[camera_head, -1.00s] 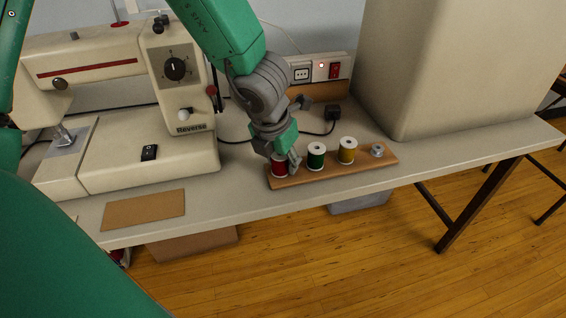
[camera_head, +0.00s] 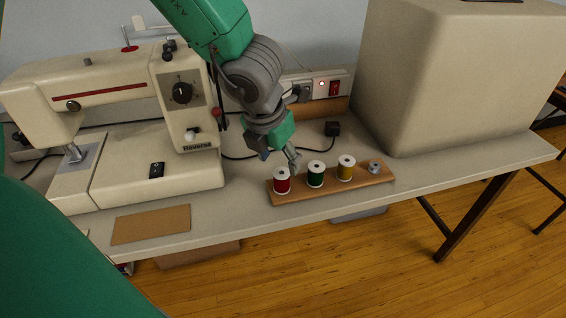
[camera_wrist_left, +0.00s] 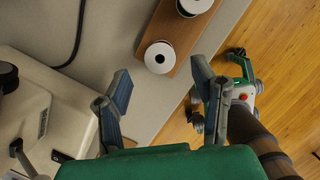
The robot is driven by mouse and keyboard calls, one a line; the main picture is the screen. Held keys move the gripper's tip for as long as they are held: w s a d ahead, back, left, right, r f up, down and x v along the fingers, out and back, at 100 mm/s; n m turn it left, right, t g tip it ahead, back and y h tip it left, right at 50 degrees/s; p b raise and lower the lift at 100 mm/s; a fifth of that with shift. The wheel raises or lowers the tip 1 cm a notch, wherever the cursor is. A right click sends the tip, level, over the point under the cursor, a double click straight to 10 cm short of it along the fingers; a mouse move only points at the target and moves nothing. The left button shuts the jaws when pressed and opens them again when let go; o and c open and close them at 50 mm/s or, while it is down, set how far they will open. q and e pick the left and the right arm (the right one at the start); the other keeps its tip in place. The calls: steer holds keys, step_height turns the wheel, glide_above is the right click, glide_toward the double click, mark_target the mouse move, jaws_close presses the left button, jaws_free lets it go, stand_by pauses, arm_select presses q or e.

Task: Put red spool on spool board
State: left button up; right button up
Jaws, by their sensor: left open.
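The red spool (camera_head: 282,183) stands upright at the left end of the wooden spool board (camera_head: 325,192). Its white top (camera_wrist_left: 160,57) shows in the left wrist view, beyond the fingertips. A green spool (camera_head: 316,174) and a yellow spool (camera_head: 346,168) stand to its right on the board. A small grey peg-like piece (camera_head: 375,167) is at the board's right end. My left gripper (camera_head: 280,156) is above and slightly behind the red spool, apart from it. In the left wrist view its two fingers (camera_wrist_left: 162,83) are spread with nothing between them. My right gripper is not in view.
A cream sewing machine (camera_head: 120,120) stands left of the board. A brown flat piece (camera_head: 151,224) lies near the table's front edge. A large cream box-like cover (camera_head: 440,90) stands at the right.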

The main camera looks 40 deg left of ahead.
arm_select(q)
steer(key=p+v, duration=0.1)
steer(key=v, duration=0.3)
steer(key=shift+s, duration=0.1)
stand_by(0.5)
